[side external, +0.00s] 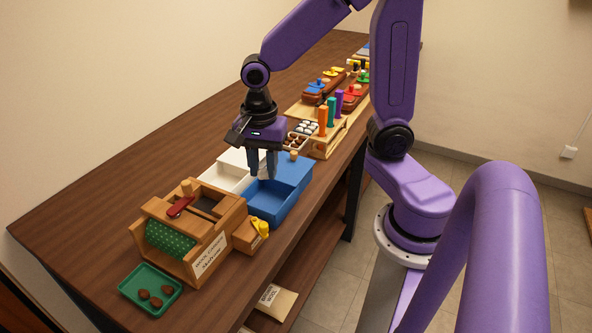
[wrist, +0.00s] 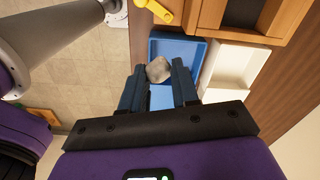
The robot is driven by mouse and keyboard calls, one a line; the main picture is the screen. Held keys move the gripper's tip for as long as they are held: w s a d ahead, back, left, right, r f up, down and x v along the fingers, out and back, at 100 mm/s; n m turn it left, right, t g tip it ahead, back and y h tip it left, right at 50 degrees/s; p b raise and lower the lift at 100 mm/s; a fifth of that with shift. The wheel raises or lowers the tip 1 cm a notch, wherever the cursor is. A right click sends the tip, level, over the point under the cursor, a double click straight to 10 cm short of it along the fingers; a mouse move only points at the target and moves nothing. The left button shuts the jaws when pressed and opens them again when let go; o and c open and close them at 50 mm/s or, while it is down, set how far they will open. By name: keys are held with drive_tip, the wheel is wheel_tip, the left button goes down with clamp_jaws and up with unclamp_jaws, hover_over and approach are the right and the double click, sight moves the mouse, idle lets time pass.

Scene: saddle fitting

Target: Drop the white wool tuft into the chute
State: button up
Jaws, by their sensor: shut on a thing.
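The white wool tuft (wrist: 159,69) shows in the wrist view as a pale grey-white lump between the fingertips of my gripper (wrist: 158,80). My gripper is shut on it, above the blue tray. A dark opening of the machine also shows at the wrist view's upper right (wrist: 243,12). My gripper is apart from the machine.
The blue tray (side external: 268,208) and a white tray (side external: 214,183) stand side by side behind the machine. A red handle (side external: 179,207) and a yellow handle (side external: 260,227) stick out of the machine. A green tray (side external: 135,303) with brown lumps lies in front. Coloured pegs stand farther back.

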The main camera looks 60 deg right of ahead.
drive_tip(key=w+a+r, duration=0.2)
drive_tip(key=w+a, duration=0.2)
drive_tip(key=w, duration=0.8)
drive_tip(key=shift+w+f, duration=0.1)
drive_tip(key=shift+f, duration=3.05)
drive_tip(key=o, duration=1.1)
wheel_tip(320, 180, up, 17)
drive_tip(key=shift+r, duration=0.2)
